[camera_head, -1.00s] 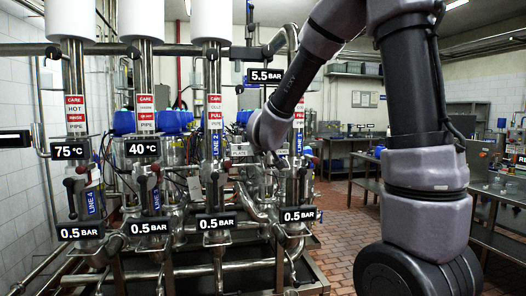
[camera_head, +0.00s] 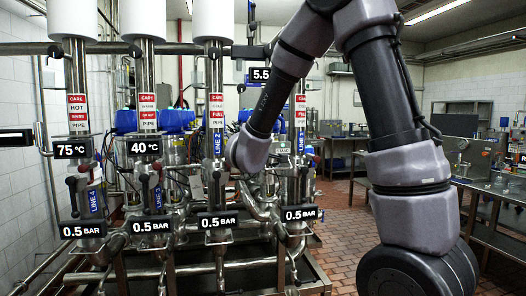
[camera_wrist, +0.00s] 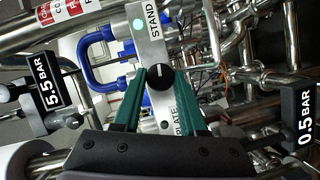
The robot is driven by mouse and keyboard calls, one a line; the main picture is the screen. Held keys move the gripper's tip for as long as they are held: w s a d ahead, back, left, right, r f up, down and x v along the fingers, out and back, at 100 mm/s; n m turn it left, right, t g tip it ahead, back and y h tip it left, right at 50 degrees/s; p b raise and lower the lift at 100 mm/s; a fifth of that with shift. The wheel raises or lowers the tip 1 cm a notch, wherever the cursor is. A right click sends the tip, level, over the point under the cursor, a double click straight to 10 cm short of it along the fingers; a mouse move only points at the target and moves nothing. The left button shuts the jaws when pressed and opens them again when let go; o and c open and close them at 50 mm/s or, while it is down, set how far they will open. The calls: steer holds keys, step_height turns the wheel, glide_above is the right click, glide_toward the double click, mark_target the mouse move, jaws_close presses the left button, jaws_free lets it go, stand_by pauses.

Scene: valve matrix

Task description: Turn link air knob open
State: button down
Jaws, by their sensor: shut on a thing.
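The small black round knob (camera_wrist: 160,77) with a white mark sits on a narrow metal plate (camera_wrist: 150,45) in the wrist view. The plate reads "STAND" at one end and "PLATE" at the other, with a pale green light near the "STAND" end. The green fingers of my gripper (camera_wrist: 161,84) are closed on the knob from both sides. In the head view my wrist covers the gripper's fingers and the knob.
Steel pipes and valves surround the plate, with a blue clamp-like part (camera_wrist: 100,55) beside it. Displays read 5.5 BAR (camera_wrist: 54,93) and 0.5 BAR (camera_wrist: 305,117) in the wrist view. Open tiled floor (camera_head: 335,225) lies right of the pipework, with steel benches (camera_head: 497,203) beyond.

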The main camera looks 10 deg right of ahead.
steer(key=shift+a+f+n, duration=0.1)
steer(key=shift+n, duration=0.4)
steer(key=shift+c, duration=2.3)
jaws_free()
